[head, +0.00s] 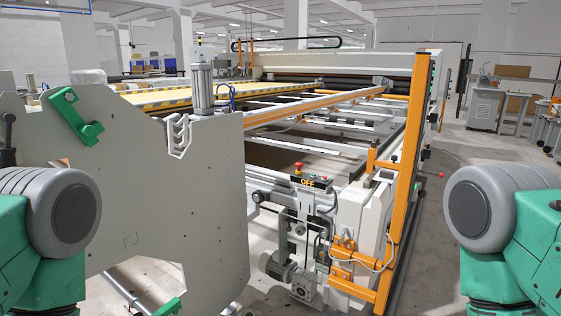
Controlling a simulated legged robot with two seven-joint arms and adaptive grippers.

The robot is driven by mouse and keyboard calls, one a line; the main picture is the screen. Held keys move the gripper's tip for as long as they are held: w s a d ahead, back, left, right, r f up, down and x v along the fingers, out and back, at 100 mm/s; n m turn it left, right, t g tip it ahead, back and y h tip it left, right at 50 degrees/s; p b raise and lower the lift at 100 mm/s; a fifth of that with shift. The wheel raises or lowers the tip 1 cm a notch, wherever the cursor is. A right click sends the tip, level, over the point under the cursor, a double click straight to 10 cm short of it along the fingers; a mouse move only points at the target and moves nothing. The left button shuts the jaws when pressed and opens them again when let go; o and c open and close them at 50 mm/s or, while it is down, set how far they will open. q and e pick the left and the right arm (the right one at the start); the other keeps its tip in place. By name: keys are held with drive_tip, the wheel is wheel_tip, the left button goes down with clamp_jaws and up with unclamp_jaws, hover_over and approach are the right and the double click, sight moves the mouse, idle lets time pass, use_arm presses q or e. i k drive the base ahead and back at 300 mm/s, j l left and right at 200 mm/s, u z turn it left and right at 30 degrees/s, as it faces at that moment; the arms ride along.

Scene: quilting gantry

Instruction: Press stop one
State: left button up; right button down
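A small grey control box (318,198) stands at the near end of the quilting gantry, right of the picture's middle. A red mushroom-shaped button (298,165) on a yellow base stands up at its left end. Smaller buttons, green and red, sit to the right of it. A black sign (307,182) with yellow "OFF" lettering is on the front. I cannot read any label that says stop one. Neither gripper is in view; only green and grey parts of my arms show at the lower left and right edges, both apart from the box.
A large pale side plate (130,190) with a green handle (75,116) stands at the left. An orange frame (403,180) rises right of the control box, with a motor (277,265) below it. Open floor (455,155) lies to the right.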

sight(299, 165)
drive_tip(key=u, duration=0.5)
drive_tip(key=i+u, duration=0.1)
drive_tip(key=u, duration=0.85)
drive_tip(key=i+l+u, duration=0.1)
drive_tip(key=u, duration=0.4)
drive_tip(key=i+l+u, duration=0.1)
drive_tip(key=l+u, duration=0.15)
drive_tip(key=u, duration=0.2)
drive_tip(key=l+u, duration=0.2)
drive_tip(key=u, duration=0.25)
drive_tip(key=l+z, duration=0.25)
drive_tip(key=l, duration=0.3)
drive_tip(key=i+l+z, duration=0.1)
drive_tip(key=l+z, duration=0.2)
drive_tip(key=l, duration=0.25)
drive_tip(key=l+z, duration=0.25)
drive_tip(key=l, duration=0.8)
drive_tip(key=l+z, duration=0.2)
drive_tip(key=z, duration=0.3)
drive_tip(key=i+l+z, duration=0.1)
drive_tip(key=z, duration=0.4)
drive_tip(key=i+l+z, duration=0.1)
drive_tip(key=z, duration=0.35)
